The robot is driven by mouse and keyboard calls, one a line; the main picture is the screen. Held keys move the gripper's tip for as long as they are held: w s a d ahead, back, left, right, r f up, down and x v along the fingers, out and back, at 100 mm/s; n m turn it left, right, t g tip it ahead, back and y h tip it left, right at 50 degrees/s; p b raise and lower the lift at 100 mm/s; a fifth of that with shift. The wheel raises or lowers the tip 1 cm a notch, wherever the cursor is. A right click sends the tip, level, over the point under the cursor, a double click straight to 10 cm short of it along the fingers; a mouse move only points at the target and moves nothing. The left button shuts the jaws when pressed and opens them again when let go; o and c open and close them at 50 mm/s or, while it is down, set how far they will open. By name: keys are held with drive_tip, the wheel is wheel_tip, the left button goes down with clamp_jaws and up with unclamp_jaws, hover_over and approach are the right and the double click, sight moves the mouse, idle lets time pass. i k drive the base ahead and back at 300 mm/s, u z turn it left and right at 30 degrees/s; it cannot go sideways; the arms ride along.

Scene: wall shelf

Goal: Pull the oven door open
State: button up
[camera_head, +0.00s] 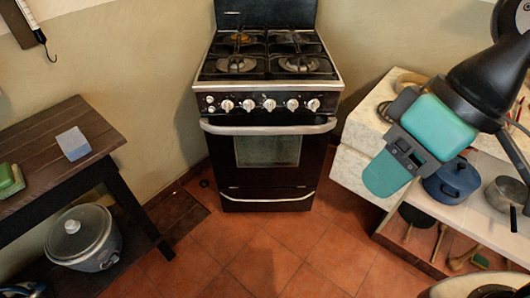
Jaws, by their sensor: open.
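The black oven (268,100) stands against the far wall in the middle of the view. Its oven door (220,158) is shut, with a window in its middle. A long silver handle (268,129) runs across the door's top edge, below a row of knobs. My gripper (387,175), teal and dark grey, hangs at the right, in front of the white counter. It is open and empty, apart from the handle and to its right in the picture. The gap between its fingers is hard to see from this angle.
A dark wooden table (80,130) with a grey-blue block (73,143) stands at the left, above a lidded pot (83,238). At the right, a counter (357,150) and shelf hold a blue pot (452,181) and pans. The tiled floor (265,262) before the oven is clear.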

sight(246, 150)
drive_tip(key=u, duration=2.45)
drive_tip(key=i, duration=1.7)
drive_tip(key=z, duration=3.25)
